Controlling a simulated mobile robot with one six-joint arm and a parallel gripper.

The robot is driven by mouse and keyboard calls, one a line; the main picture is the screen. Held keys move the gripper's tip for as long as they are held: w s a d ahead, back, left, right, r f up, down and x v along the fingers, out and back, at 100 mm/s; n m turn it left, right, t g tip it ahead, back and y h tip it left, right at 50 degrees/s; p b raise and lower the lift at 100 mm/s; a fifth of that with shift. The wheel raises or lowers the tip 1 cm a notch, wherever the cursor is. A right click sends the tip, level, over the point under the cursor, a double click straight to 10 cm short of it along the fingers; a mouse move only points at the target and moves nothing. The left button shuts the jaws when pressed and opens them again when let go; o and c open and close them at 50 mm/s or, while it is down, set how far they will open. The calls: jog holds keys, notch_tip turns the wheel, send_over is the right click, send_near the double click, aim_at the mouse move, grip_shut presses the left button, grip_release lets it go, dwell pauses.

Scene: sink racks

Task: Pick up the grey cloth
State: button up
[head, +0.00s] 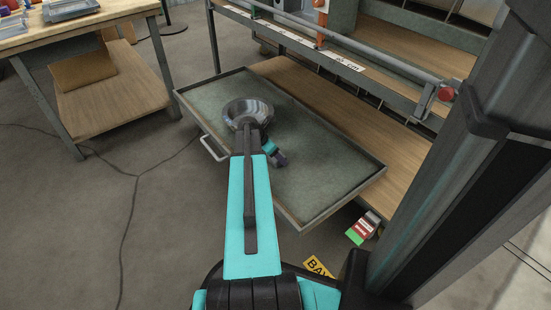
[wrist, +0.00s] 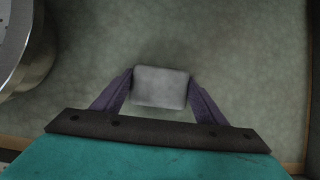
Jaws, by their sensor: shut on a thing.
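The grey cloth (wrist: 161,87) shows in the wrist view as a small pale grey block with rounded edges. It sits between the two purple fingers of my gripper (wrist: 160,92), which touch it on its left and right sides. My gripper is shut on it. A dark soft shadow lies around it on the tray surface; I cannot tell whether it touches the tray. In the head view my gripper (head: 280,160) is over the middle of the tray, just right of the metal bowl. The cloth is hidden there behind the gripper and arm.
The grey-green tray (head: 330,180) has a raised rim and a handle (head: 213,149) at its left front. A shiny metal bowl (head: 248,112) stands on it close to my gripper; it also shows in the wrist view (wrist: 22,45). The tray's right part is clear. A shelf rail (head: 350,58) runs behind.

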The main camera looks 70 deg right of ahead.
jog(key=shift+r, duration=0.15)
jog(key=shift+r+p, duration=1.25)
jog(key=shift+r, duration=0.4)
jog(key=shift+s+a+r, duration=0.15)
jog(key=shift+a, duration=0.1)
jog(key=s+a+p, duration=0.1)
jog(key=s+a, duration=0.1)
jog(key=a, duration=0.1)
jog(key=s+a+p, duration=0.1)
jog(key=a, duration=0.3)
jog(key=s+a+r+p, duration=0.1)
jog(key=s+a+p, duration=0.1)
jog(key=a, duration=0.2)
jog(key=shift+s+a, duration=0.1)
jog(key=shift+s, duration=0.25)
jog(key=p, duration=0.2)
jog(key=a+p, duration=0.1)
jog(key=shift+s+r+p, duration=0.25)
jog(key=shift+s+p, duration=0.05)
jog(key=shift+p, duration=0.1)
jog(key=p, duration=0.1)
jog(key=a+p, duration=0.1)
jog(key=shift+s+p, duration=0.25)
jog(key=shift+p, duration=0.15)
jog(key=shift+a, duration=0.1)
jog(key=shift+s+a+f+p, duration=0.1)
jog(key=shift+a+f+p, duration=0.1)
jog(key=shift+p, duration=0.3)
